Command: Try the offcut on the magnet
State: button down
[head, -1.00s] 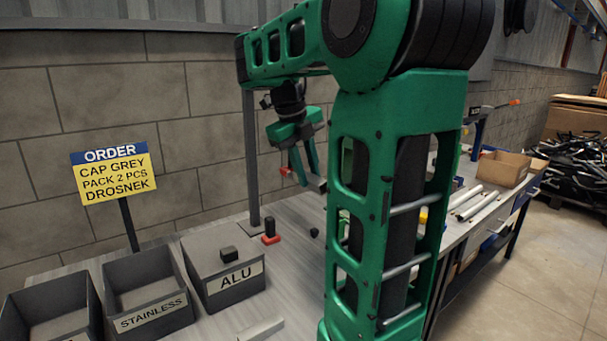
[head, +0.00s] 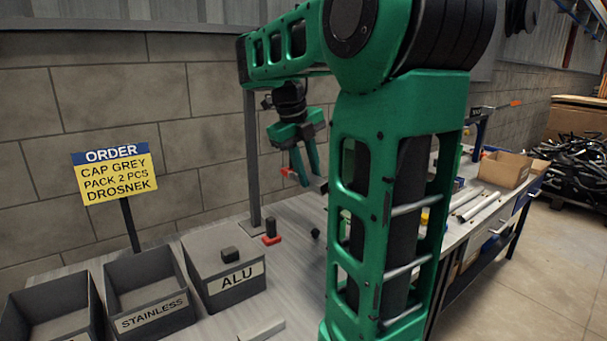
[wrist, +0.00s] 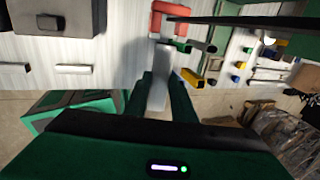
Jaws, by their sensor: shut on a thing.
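My gripper (head: 311,178) is raised above the bench near a dark upright post, with its fingers pointing down. In the wrist view my gripper (wrist: 161,80) is shut on a pale grey offcut (wrist: 160,68), a bar sticking out past the fingertips. The offcut shows only partly in the head view (head: 319,187), beside my arm. The red magnet (head: 288,171) appears small beside my fingers.
A STAINLESS bin (head: 150,315) and an ALU box (head: 234,285) with a dark block (head: 230,255) stand at left. A dark cylinder stands by a red piece (head: 271,240) near the post (head: 251,150). An order sign (head: 115,175) stands behind. Tubes (head: 475,206) and a carton (head: 505,169) lie right.

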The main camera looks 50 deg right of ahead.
jog(key=shift+s+a+r, duration=0.1)
jog(key=shift+s+a, duration=0.1)
jog(key=shift+s, duration=0.5)
jog(key=shift+s+a, duration=0.15)
jog(key=shift+s, duration=0.55)
dwell(2.8)
jog(key=shift+s+a+r, duration=0.15)
jog(key=shift+s, duration=0.5)
jog(key=shift+s+a+r, duration=0.15)
jog(key=shift+s, duration=0.45)
dwell(2.5)
